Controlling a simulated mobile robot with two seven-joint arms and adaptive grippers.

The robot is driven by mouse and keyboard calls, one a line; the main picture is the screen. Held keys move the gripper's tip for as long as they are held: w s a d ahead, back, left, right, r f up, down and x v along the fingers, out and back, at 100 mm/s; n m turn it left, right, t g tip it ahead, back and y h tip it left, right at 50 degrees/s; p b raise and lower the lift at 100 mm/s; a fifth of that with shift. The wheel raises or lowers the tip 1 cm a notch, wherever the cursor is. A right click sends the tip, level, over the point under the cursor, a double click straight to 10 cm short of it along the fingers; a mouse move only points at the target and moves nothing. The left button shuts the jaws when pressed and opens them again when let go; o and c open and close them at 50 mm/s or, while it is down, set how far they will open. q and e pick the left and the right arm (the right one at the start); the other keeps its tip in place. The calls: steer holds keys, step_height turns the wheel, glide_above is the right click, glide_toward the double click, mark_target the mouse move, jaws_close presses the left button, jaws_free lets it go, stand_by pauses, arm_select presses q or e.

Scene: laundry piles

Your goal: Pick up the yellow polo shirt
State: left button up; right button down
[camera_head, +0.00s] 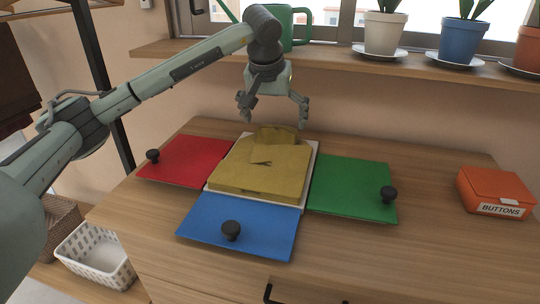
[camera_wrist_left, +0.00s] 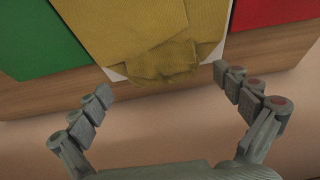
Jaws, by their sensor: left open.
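The yellow polo shirt (camera_head: 258,172) lies folded on a white square board (camera_head: 308,180) on the wooden dresser top. Its collar end bunches up at the far side, and it also shows in the left wrist view (camera_wrist_left: 150,35). My left gripper (camera_head: 272,112) is open and empty above the far end of the shirt, pointing down. In the left wrist view the open fingers (camera_wrist_left: 163,85) stand to either side of the collar, apart from it. My right gripper is in neither view.
Red (camera_head: 185,160), blue (camera_head: 240,228) and green (camera_head: 350,188) panels with black knobs surround the white board. An orange box labelled BUTTONS (camera_head: 495,192) sits at the right. A windowsill (camera_head: 340,62) with potted plants runs behind. A white basket (camera_head: 95,256) stands below left.

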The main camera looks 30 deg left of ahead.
mark_target(276, 132)
arm_select(q)
steer(key=x, duration=0.4)
steer(key=shift+w+a, duration=0.1)
steer(key=shift+c, duration=0.7)
steer(key=shift+r, duration=0.1)
steer(key=c, duration=0.9)
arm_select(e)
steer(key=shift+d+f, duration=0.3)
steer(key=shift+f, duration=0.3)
